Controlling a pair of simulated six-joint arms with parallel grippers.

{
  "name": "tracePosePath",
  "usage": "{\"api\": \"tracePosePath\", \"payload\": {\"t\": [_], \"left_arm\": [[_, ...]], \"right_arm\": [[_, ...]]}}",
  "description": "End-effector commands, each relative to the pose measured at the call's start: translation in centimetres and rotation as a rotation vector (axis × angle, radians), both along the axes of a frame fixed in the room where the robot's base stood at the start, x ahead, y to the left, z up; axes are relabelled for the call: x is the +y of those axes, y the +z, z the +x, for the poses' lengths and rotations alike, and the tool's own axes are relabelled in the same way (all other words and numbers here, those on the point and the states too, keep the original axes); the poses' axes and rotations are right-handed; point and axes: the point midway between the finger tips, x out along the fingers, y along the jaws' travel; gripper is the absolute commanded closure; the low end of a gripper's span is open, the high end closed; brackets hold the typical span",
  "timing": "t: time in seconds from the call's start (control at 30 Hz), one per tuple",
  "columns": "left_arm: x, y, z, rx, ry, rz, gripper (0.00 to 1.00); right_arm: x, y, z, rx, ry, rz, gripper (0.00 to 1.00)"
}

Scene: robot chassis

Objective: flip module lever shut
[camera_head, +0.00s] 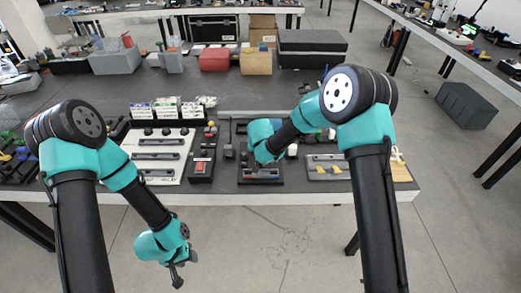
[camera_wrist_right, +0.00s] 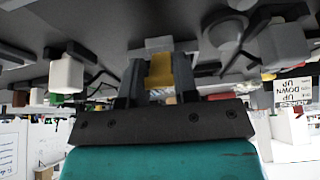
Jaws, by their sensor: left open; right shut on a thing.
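A dark module (camera_head: 260,175) with small red and blue parts lies near the table's front edge in the head view, below my right arm's wrist. My right gripper (camera_wrist_right: 160,78) shows in the right wrist view with its fingers shut on a yellow piece (camera_wrist_right: 160,70), which may be the lever's tip. In the head view my right wrist covers that gripper, and I cannot tell the lever's angle. My left gripper (camera_head: 180,276) is open and empty, hanging low in front of the table edge.
A white panel (camera_head: 158,155) with dark handles and a black box with a red switch (camera_head: 201,166) stand left of the module. A grey plate (camera_head: 327,167) with yellow parts lies to its right. In the right wrist view a white block (camera_wrist_right: 66,74) is beside the gripper.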

Motion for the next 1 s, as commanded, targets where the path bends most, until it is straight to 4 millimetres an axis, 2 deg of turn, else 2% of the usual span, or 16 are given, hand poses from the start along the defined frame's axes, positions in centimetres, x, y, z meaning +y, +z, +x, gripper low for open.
{"api": "tracePosePath", "payload": {"t": [0.53,1.0], "left_arm": [[0.0,0.0,0.0,0.0,0.0,0.0,0.57],[0.0,0.0,0.0,0.0,0.0,0.0,0.57]], "right_arm": [[0.01,-0.43,-0.51,-0.128,0.0,-0.01,0.96],[0.05,-0.5,-0.6,-0.151,0.001,-0.012,0.96]]}}
